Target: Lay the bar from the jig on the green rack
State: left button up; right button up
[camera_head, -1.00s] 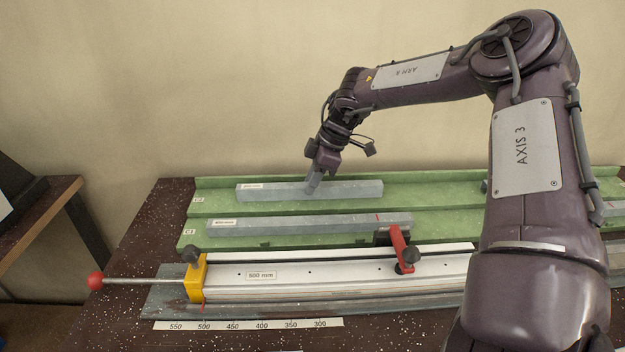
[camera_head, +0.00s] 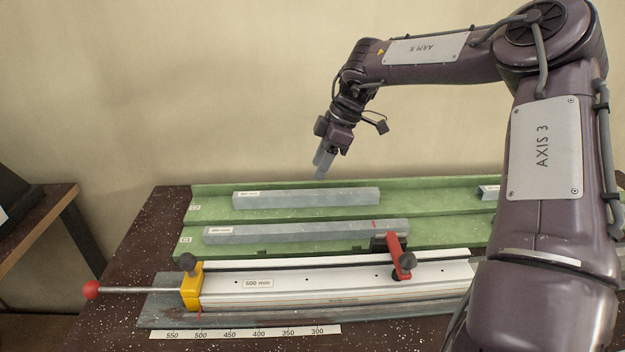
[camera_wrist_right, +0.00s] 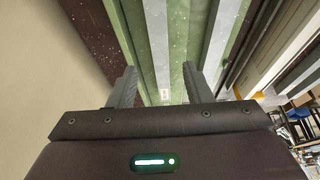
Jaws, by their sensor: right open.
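The green rack (camera_head: 200,214) lies along the back of the table. One grey bar (camera_head: 300,199) with a white label rests in its rear channel. A second grey bar (camera_head: 300,233) with a red mark rests in its front channel. The jig (camera_head: 330,292) is a long pale rail in front of the rack, with a yellow stop and a red clamp (camera_head: 398,255); I see no separate bar in it, though my arm hides its right end. My right gripper (camera_head: 322,170) is open and empty above the rear bar. In the right wrist view its open fingers (camera_wrist_right: 160,88) show over the bars. My left gripper is out of view.
A red-knobbed rod (camera_head: 92,290) sticks out left of the jig. A printed scale (camera_head: 245,332) lies along the jig's front. Another piece (camera_head: 490,192) lies in the rack at right, partly behind my arm. The dark table's left side is clear.

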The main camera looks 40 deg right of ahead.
jog(key=shift+v, duration=2.25)
